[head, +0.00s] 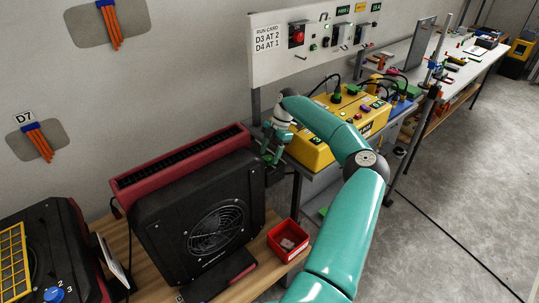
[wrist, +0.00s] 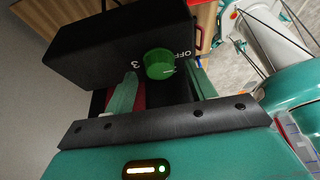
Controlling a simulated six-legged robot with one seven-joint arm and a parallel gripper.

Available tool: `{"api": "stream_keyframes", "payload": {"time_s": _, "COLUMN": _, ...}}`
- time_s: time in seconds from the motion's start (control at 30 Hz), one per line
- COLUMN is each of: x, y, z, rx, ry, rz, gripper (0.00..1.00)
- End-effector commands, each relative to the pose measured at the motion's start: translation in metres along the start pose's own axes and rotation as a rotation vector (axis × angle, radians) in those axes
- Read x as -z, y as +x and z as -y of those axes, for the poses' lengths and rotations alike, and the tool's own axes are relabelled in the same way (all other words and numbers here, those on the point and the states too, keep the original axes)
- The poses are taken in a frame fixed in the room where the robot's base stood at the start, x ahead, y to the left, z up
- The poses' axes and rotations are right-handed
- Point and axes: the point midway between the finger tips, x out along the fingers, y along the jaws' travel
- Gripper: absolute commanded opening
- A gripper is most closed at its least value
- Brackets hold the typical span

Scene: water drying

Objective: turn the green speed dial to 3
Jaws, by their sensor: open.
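The green speed dial (wrist: 160,64) sits on a black housing (wrist: 120,40) in the wrist view, with a "3" printed to its left and "OFF" to its upper right. A small pale mark shows on the dial's right side, but its exact setting is hard to read. My gripper (wrist: 161,90) is open, with one green finger to the left of the dial and the other to its right. Whether either finger touches it I cannot tell. In the head view my gripper (head: 271,150) is at the right end of the black-and-red fan unit (head: 190,215); the dial cannot be made out there.
A red bin (head: 288,240) stands on the wooden bench right of the fan unit. A yellow case (head: 310,150) and the run-card panel (head: 315,40) are behind my arm. Another black unit with a blue dial (head: 54,294) is at lower left. Open floor lies right.

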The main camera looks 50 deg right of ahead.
Motion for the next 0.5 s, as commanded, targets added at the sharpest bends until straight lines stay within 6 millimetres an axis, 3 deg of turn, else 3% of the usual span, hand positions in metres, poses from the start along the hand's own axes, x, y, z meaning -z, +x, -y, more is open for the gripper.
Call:
{"api": "stream_keyframes", "payload": {"time_s": 0.1, "x": -0.0002, "y": 0.0091, "z": 0.0005, "rx": 0.000, "ry": 0.000, "rz": 0.000, "gripper": 0.55}}
{"api": "stream_keyframes", "payload": {"time_s": 0.37, "x": -0.0001, "y": 0.0109, "z": 0.0002, "rx": 0.000, "ry": 0.000, "rz": 0.001, "gripper": 0.55}}
{"api": "stream_keyframes", "payload": {"time_s": 0.4, "x": -0.0001, "y": 0.0109, "z": 0.0002, "rx": 0.000, "ry": 0.000, "rz": 0.001, "gripper": 0.54}}
{"api": "stream_keyframes", "payload": {"time_s": 0.5, "x": 0.0000, "y": 0.0108, "z": 0.0002, "rx": 0.000, "ry": 0.000, "rz": 0.001, "gripper": 0.34}}
